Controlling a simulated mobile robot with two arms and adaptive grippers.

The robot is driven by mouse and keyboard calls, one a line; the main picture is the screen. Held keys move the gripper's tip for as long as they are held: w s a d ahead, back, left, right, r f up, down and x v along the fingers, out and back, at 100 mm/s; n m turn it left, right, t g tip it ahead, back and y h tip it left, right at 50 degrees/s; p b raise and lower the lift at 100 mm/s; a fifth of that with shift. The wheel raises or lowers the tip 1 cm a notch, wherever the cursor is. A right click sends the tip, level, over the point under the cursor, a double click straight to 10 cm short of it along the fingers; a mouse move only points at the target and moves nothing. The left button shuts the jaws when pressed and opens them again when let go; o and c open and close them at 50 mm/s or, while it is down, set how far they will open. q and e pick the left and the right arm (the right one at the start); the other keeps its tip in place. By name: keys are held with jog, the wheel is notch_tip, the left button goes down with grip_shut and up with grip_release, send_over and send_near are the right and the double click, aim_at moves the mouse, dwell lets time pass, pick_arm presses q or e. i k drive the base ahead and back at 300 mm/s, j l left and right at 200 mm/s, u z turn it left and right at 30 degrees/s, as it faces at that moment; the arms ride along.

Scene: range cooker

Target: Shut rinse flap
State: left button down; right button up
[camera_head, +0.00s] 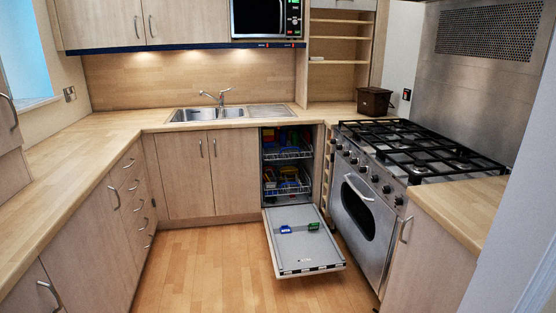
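The dishwasher door (300,252) is folded down, open, and reaches out low over the floor with its grey inner face up. A small blue piece (285,229) and a small green piece (313,226) sit side by side on that inner face; they are too small to tell which is the rinse flap or whether a flap there stands open. The dishwasher's interior (286,165) shows two racks with blue, yellow, red and green items. Neither of my grippers is in view.
The range cooker (375,190) with its oven stands right of the open door. Wooden cabinets (195,175) and a sink (200,114) are to the left. The wooden floor (205,275) is clear left of and in front of the door. A brown box (374,102) stands on the counter.

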aim_at(314, 227)
jog(key=i+z, duration=0.1)
jog(key=i, duration=0.5)
jog(key=i+j+z, duration=0.15)
jog(key=i, duration=0.5)
jog(key=i+j+z, duration=0.1)
jog(key=i, duration=0.5)
